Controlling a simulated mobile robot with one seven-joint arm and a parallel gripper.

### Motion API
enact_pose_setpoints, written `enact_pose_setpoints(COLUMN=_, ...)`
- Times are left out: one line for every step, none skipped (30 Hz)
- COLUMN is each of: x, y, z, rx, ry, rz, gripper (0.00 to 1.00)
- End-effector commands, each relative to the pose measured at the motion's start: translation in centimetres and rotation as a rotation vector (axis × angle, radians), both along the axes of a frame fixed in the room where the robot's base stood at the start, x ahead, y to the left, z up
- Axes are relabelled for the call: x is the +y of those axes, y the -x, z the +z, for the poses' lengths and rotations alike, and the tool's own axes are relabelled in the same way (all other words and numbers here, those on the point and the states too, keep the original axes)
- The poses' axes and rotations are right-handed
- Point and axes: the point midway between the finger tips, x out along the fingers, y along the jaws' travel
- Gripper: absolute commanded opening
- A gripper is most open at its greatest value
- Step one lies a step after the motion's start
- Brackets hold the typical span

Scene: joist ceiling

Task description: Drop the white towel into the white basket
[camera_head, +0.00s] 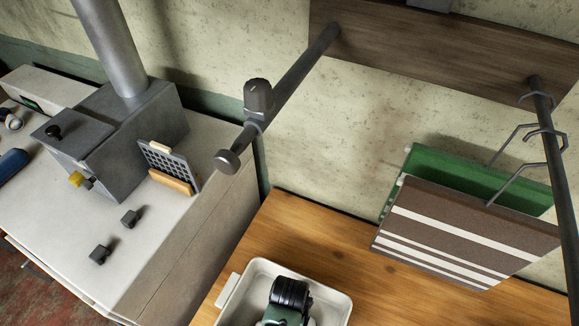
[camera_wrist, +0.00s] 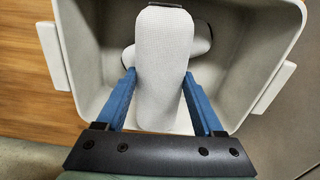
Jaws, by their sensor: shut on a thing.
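The white towel (camera_wrist: 163,60), a pale textured strip, stands between the two blue fingers of my gripper (camera_wrist: 159,74) in the wrist view. The fingers are shut on it. The towel is over the open white basket (camera_wrist: 285,75), whose walls and handles surround it in that view. A rounded white shape (camera_wrist: 201,40) shows behind the towel inside the basket; I cannot tell whether it is part of the towel. In the head view the basket (camera_head: 262,268) is at the bottom edge, with my dark wrist over it. The towel is hidden there.
The basket rests on a wooden counter (camera_head: 330,245). Brown striped cloth (camera_head: 455,235) and green cloth (camera_head: 425,165) hang at the right. A metal pipe (camera_head: 300,75) juts from the wall. A white counter (camera_head: 150,235) with a grey stove (camera_head: 120,140) stands left.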

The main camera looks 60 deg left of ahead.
Motion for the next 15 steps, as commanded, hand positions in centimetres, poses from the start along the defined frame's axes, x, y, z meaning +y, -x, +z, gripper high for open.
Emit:
enact_pose_setpoints(x=0.02, y=-0.01, z=-0.11, rx=-0.001, ry=-0.001, rz=0.000, gripper=0.08)
enact_pose_setpoints(x=0.02, y=-0.01, z=-0.07, rx=-0.001, ry=-0.001, rz=0.000, gripper=0.08)
enact_pose_setpoints(x=0.02, y=-0.01, z=-0.02, rx=-0.001, ry=-0.001, rz=0.000, gripper=0.08)
enact_pose_setpoints(x=0.01, y=-0.02, z=0.01, rx=-0.001, ry=-0.001, rz=0.000, gripper=0.08)
enact_pose_setpoints(x=0.01, y=-0.02, z=0.02, rx=-0.001, ry=-0.001, rz=0.000, gripper=0.08)
enact_pose_setpoints(x=0.01, y=-0.02, z=0.02, rx=-0.001, ry=-0.001, rz=0.000, gripper=0.08)
enact_pose_setpoints(x=0.01, y=-0.02, z=0.02, rx=-0.001, ry=-0.001, rz=0.000, gripper=0.71)
enact_pose_setpoints(x=0.01, y=-0.02, z=0.02, rx=-0.001, ry=-0.001, rz=0.000, gripper=0.76)
enact_pose_setpoints(x=0.01, y=-0.02, z=0.02, rx=-0.001, ry=-0.001, rz=0.000, gripper=0.84)
enact_pose_setpoints(x=0.01, y=-0.02, z=0.02, rx=-0.001, ry=-0.001, rz=-0.001, gripper=0.89)
enact_pose_setpoints(x=0.01, y=-0.01, z=0.02, rx=-0.001, ry=-0.001, rz=-0.001, gripper=0.94)
enact_pose_setpoints(x=0.00, y=-0.01, z=0.02, rx=-0.001, ry=-0.001, rz=-0.001, gripper=1.00)
enact_pose_setpoints(x=0.00, y=-0.01, z=0.02, rx=0.000, ry=0.000, rz=-0.001, gripper=1.00)
enact_pose_setpoints(x=0.00, y=-0.01, z=0.02, rx=0.000, ry=0.000, rz=-0.001, gripper=1.00)
enact_pose_setpoints(x=0.00, y=-0.01, z=0.01, rx=0.000, ry=0.000, rz=-0.001, gripper=1.00)
